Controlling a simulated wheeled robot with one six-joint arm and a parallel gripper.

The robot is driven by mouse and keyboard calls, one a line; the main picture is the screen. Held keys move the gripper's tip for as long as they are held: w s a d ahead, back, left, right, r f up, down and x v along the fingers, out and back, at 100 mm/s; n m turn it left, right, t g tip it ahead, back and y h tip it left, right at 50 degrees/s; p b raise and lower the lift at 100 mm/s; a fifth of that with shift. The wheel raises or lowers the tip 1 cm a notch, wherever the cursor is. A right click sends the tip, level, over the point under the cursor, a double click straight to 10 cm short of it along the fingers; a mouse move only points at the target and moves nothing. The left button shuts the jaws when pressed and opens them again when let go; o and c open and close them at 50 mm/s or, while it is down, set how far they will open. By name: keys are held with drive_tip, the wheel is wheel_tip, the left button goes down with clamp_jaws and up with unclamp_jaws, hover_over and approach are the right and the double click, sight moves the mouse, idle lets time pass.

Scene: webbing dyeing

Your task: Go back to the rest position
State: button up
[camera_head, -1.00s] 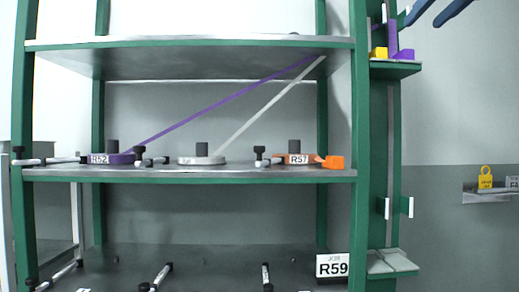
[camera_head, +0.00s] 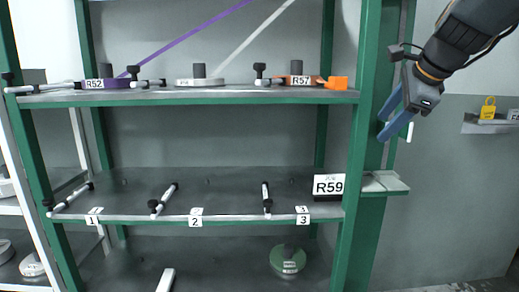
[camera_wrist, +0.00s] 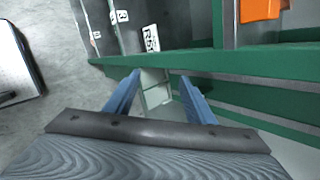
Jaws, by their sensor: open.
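My gripper (camera_head: 392,117) is in the upper right of the head view, in front of the green post at the rack's right side. Its two blue fingers are spread apart with nothing between them. In the wrist view my gripper (camera_wrist: 158,88) shows both blue fingers apart and empty. Beyond them is a pale bracket (camera_wrist: 156,93) on the green frame. The same bracket shows in the head view (camera_head: 384,183), below my fingers.
The green rack's upper shelf (camera_head: 230,97) holds a purple reel (camera_head: 116,82), a white reel (camera_head: 200,82) and an orange reel (camera_head: 288,80). An R59 sign (camera_head: 328,185) stands on the shelf below. A yellow padlock (camera_head: 488,109) sits on a wall ledge at right.

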drive_tip(key=s+a+f+n+g, duration=0.2)
drive_tip(key=s+a+f+n, duration=0.15)
drive_tip(key=f, duration=0.35)
drive_tip(key=s+a+f+n+g, duration=0.1)
drive_tip(key=s+a+f+n, duration=0.2)
drive_tip(key=f, duration=0.4)
drive_tip(key=s+a+f+n+g, duration=0.1)
drive_tip(key=s+f+n+g, duration=0.2)
drive_tip(key=f, duration=0.4)
drive_tip(key=s+a+f+n+g+h, duration=0.1)
drive_tip(key=s+a+f+n, duration=0.3)
drive_tip(key=s+f+n, duration=0.7)
drive_tip(key=shift+s+f+g, duration=0.5)
drive_tip(key=shift+s+f, duration=0.15)
drive_tip(key=shift+s, duration=0.25)
drive_tip(key=shift+n, duration=0.25)
